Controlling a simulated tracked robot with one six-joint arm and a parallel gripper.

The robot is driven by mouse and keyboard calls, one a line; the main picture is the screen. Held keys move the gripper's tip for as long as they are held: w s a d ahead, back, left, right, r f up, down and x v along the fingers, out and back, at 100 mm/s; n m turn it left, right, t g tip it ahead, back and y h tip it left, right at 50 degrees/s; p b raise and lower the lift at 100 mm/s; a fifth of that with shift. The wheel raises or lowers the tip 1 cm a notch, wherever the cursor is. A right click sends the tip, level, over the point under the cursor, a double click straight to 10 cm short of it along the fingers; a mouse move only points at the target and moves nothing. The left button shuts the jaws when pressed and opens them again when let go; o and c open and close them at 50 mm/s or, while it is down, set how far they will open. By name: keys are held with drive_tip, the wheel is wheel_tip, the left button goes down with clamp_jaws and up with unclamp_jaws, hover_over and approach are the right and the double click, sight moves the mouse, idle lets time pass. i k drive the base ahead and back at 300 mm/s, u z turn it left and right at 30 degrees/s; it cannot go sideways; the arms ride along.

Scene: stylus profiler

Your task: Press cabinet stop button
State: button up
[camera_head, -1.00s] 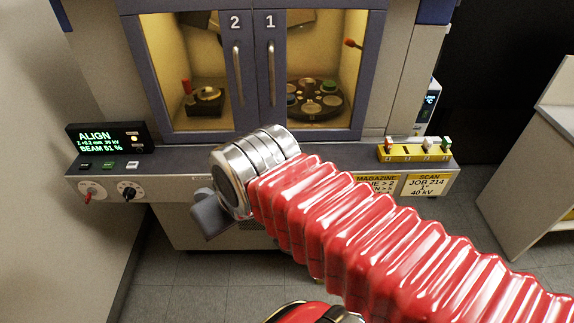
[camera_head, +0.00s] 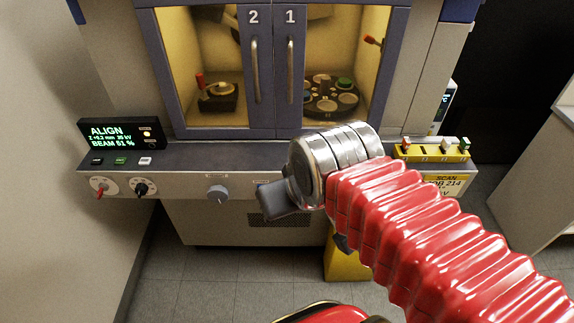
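The cabinet (camera_head: 165,65) stands ahead with its two glass doors shut. On its ledge at left, below the lit display (camera_head: 120,132), sit a black button (camera_head: 97,161), a green button (camera_head: 120,160) and a white button (camera_head: 145,160). Their labels are too small to read, so I cannot tell which one is stop. My gripper (camera_head: 268,203) shows as a dark grey part beyond the silver wrist, in front of the cabinet's front panel. It is well right of the buttons and apart from them. Its fingers are mostly hidden by the wrist, and I cannot see whether they are open.
A red-handled switch (camera_head: 101,192), a black dial (camera_head: 141,188) and a grey knob (camera_head: 217,193) line the front panel. A yellow rack (camera_head: 432,151) sits on the ledge at right. A yellow object (camera_head: 345,262) stands low behind my arm. The floor at front left is clear.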

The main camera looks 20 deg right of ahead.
sight(96, 160)
drive_tip(key=z, duration=0.1)
drive_tip(key=k, duration=0.9)
drive_tip(key=z, duration=0.2)
drive_tip(key=i, duration=1)
drive_tip(key=u, duration=1)
